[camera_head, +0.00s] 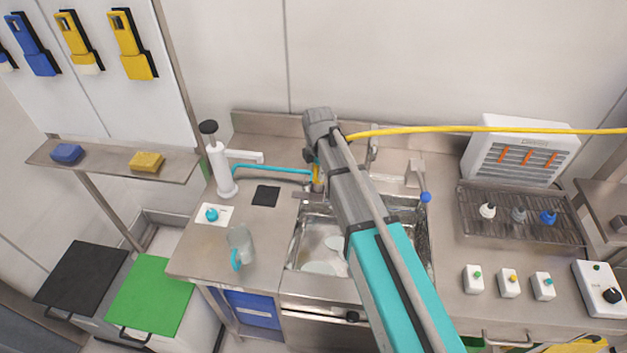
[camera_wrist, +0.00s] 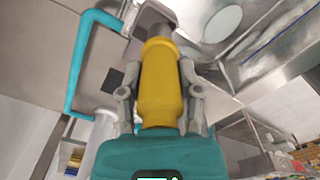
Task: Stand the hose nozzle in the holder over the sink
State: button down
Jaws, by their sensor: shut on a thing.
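The yellow hose nozzle (camera_wrist: 160,85) stands between both fingers of my gripper (camera_wrist: 160,78) in the wrist view, and the gripper is shut on it. In the head view a small yellow part of the nozzle (camera_head: 316,174) shows beside my arm. The grey holder (camera_wrist: 148,18) is at the nozzle's far end in the wrist view. In the head view the holder (camera_head: 305,196) is a small plate at the sink's back left edge. The nozzle's end meets or overlaps the holder; I cannot tell how deep it sits. My arm hides part of the sink (camera_head: 293,262).
A teal hose (camera_head: 270,169) runs from beside the white dispenser (camera_head: 220,170) toward the nozzle. A rack (camera_head: 520,235) is at right.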

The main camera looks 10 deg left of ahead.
jog(key=shift+w+a+f+b, duration=0.25)
jog(key=shift+w+f+b, duration=0.15)
jog(key=shift+f+b, duration=1.6)
jog(key=shift+f, duration=0.15)
jog(key=shift+c, duration=1.4)
grip_release()
jog(key=shift+s, duration=0.1)
jog(key=shift+r, duration=0.2)
notch_tip(320, 180, up, 12)
jog(key=p, duration=1.2)
